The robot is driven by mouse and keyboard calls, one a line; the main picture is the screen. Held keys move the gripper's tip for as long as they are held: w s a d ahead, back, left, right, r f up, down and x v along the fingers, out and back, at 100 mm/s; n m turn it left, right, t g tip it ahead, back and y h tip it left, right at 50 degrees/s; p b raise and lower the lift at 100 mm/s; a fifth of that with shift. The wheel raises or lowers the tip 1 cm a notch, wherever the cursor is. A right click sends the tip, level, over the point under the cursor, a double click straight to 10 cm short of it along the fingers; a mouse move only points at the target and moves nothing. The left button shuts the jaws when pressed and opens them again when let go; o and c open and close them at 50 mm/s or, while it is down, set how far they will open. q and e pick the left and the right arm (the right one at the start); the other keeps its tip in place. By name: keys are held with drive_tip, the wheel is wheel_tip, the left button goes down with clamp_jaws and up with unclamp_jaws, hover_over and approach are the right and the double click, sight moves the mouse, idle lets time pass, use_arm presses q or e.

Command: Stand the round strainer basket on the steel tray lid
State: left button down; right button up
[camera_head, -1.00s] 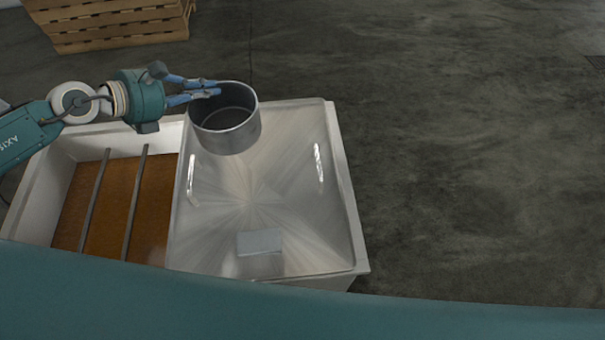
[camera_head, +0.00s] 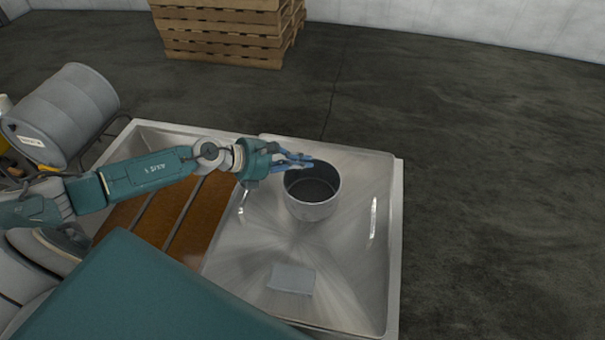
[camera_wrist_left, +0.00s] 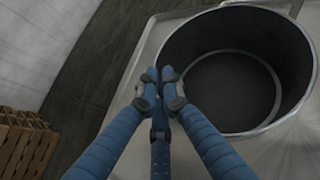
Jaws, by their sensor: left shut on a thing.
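The round strainer basket (camera_head: 316,210) is a grey metal cylinder with an open top and a dark inside. It is upright over the far middle part of the steel tray lid (camera_head: 335,255). I cannot tell whether its base touches the lid. My left gripper (camera_head: 304,163) has blue fingers shut on the basket's rim at its far left side. In the left wrist view the fingers (camera_wrist_left: 160,78) come together at the rim, and the basket (camera_wrist_left: 295,45) fills the upper right. My right gripper is out of view.
The lid covers the right part of a pale tank (camera_head: 150,135); its open left part shows brown contents and metal bars. A grey rectangular patch (camera_head: 291,279) shows on the near lid. A grey drum (camera_head: 62,115) lies at left. Wooden pallets (camera_head: 225,30) stand behind.

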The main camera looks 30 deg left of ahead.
sight(302, 180)
use_arm(q)
drive_tip(key=shift+f+b, duration=0.35)
drive_tip(key=shift+f, duration=1.85)
drive_tip(key=shift+f, duration=0.25)
drive_tip(key=c, duration=1.9)
unclamp_jaws()
drive_tip(key=shift+r, duration=0.1)
drive_tip(key=shift+c, duration=0.2)
drive_tip(key=shift+r, duration=0.1)
